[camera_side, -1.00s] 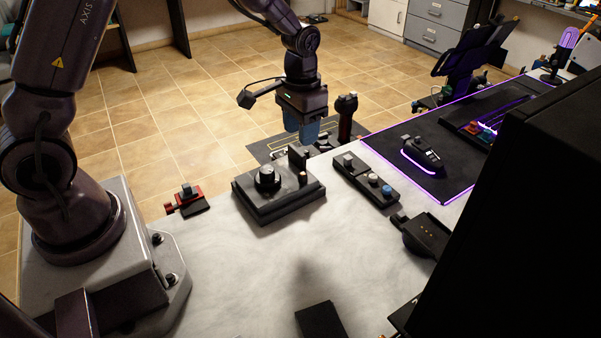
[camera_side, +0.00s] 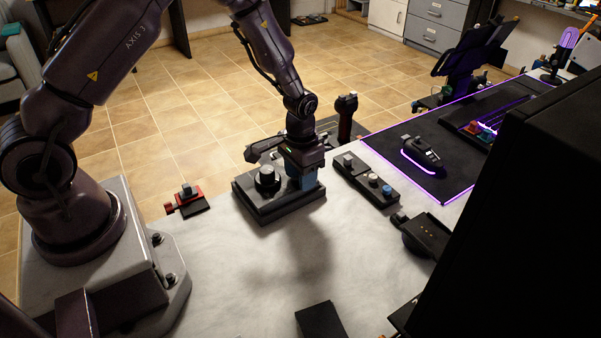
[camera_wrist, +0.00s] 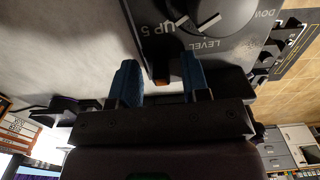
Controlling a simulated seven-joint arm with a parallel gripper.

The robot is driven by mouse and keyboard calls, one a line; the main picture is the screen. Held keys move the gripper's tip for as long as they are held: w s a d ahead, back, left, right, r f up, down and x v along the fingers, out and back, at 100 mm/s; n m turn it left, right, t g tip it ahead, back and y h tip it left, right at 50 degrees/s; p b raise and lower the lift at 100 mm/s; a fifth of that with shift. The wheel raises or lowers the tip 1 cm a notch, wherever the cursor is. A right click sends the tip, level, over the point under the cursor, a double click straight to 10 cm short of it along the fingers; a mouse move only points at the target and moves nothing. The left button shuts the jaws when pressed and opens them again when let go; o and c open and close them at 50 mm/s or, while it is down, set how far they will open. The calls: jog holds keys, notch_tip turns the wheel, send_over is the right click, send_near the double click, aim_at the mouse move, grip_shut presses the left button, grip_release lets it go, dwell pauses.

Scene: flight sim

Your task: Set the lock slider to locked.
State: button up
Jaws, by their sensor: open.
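My gripper (camera_side: 301,182) has blue fingers and points down over the right part of a black control box (camera_side: 262,212). In the wrist view my gripper (camera_wrist: 160,66) is open, its fingers apart at the box's edge. The box carries a round dial (camera_side: 266,177) to the left of the gripper; the dial (camera_wrist: 196,10) shows in the wrist view with "UP 5", "LEVEL" and "DOWN" lettering. In the side view the gripper hides that area.
A button panel (camera_side: 352,178) stands right of the box, and a joystick (camera_side: 346,115) stands behind. A mouse (camera_side: 421,153) rests on a dark mat (camera_side: 390,150). The white tabletop (camera_side: 235,275) in front is mostly clear.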

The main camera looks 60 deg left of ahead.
grip_shut()
jog(key=shift+w, duration=0.95)
grip_release()
jog(key=shift+a, duration=0.1)
